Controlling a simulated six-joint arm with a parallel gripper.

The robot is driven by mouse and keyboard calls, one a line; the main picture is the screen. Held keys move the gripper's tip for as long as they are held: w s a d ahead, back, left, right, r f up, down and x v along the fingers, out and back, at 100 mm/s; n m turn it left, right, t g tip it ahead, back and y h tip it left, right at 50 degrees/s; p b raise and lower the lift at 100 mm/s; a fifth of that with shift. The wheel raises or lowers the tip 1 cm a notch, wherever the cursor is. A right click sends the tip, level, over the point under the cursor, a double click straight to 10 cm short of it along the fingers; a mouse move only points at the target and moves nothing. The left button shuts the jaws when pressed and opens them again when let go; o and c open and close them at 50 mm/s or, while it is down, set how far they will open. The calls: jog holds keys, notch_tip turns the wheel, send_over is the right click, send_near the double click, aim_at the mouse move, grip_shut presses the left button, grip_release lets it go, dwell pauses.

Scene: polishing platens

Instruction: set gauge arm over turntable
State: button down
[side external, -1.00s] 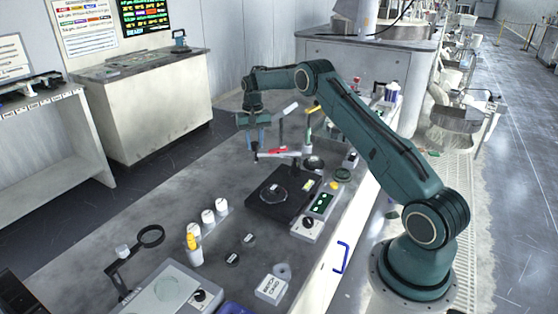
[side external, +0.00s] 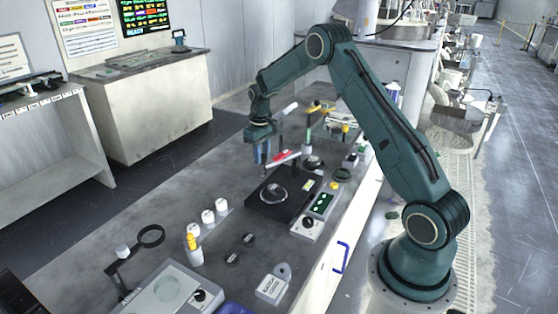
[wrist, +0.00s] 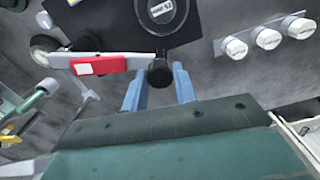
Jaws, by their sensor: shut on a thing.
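The gauge arm (side external: 284,157) is a white bar with a red block. It also shows in the wrist view (wrist: 98,65), running from a round post at the left to a black knob (wrist: 160,74). My gripper (wrist: 157,76) has its blue fingers shut around that knob end; in the side view my gripper (side external: 263,155) points down. The turntable (side external: 262,208) is a black square base with a round disc. In the wrist view its base (wrist: 125,20) lies just beyond the knob. The knob appears beside the disc (wrist: 163,8); the exact height gap cannot be told.
Upright tools (side external: 308,137) stand behind the gauge arm. A magnifier (side external: 150,237) is at front left.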

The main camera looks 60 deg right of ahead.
jog(key=shift+s+a+n, duration=0.2)
jog(key=shift+s+n, duration=0.6)
jog(key=shift+s, duration=0.2)
jog(key=shift+s+a+n, duration=0.2)
jog(key=shift+s+n, duration=0.6)
jog(key=shift+s, duration=0.2)
jog(key=shift+s+a+n, duration=0.2)
jog(key=shift+s+n, duration=0.6)
jog(key=shift+s, duration=0.2)
jog(key=c, duration=1.1)
grip_release()
jog(key=shift+r, duration=0.15)
notch_tip(320, 180, up, 14)
jog(key=shift+f, duration=0.2)
